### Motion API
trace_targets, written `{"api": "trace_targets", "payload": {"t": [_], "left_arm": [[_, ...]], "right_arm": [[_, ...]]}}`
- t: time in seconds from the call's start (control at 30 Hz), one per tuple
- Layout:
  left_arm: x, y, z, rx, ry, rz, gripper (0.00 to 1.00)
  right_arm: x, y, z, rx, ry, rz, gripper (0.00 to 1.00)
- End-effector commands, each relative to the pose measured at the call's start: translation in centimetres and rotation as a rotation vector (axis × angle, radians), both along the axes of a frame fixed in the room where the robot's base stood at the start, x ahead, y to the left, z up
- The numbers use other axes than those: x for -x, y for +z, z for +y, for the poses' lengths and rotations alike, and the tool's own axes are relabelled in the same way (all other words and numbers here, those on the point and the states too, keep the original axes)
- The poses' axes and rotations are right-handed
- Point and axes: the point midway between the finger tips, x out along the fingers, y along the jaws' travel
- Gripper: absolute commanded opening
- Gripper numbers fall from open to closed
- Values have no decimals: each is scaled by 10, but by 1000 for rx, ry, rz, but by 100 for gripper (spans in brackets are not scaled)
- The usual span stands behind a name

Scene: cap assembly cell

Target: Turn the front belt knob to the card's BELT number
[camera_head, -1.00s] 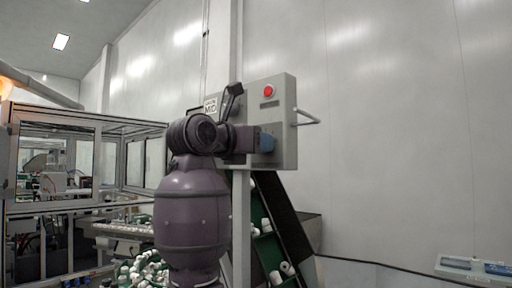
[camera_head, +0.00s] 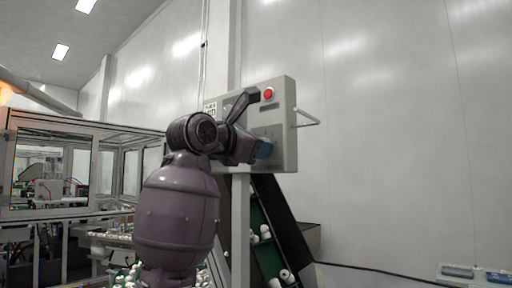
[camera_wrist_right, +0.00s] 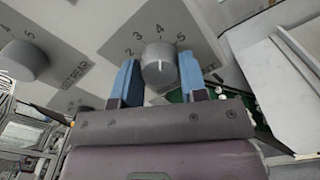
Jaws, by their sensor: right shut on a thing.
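The grey control box (camera_head: 285,140) stands at the centre of the head view, with a red button on it. My right gripper (camera_wrist_right: 158,78) has its blue fingers on both sides of a round grey knob (camera_wrist_right: 159,62) and is shut on it. Numbers 2 to 5 show around this knob; its label is partly hidden by a finger. A white mark shows on the knob's face. My left gripper is not in view.
A second knob (camera_wrist_right: 22,60), labelled REAR, sits left of the held one in the wrist view. A handle (camera_head: 308,118) juts from the box's right side. A green conveyor (camera_head: 262,225) with white caps runs below.

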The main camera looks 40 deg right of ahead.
Motion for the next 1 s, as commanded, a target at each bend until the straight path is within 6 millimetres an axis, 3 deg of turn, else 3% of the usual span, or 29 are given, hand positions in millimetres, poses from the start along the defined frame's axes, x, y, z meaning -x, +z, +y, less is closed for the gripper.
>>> {"api": "trace_targets", "payload": {"t": [0.3,0.33,0.47,0.77,1.0], "left_arm": [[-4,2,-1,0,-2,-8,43],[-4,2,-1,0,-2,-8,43],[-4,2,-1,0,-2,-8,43],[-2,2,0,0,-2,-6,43],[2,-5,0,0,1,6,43]], "right_arm": [[0,1,0,3,1,-1,16],[0,1,0,3,1,-1,44],[0,1,0,2,0,-1,64],[0,0,1,1,0,0,65],[1,-1,27,1,3,0,65]]}}
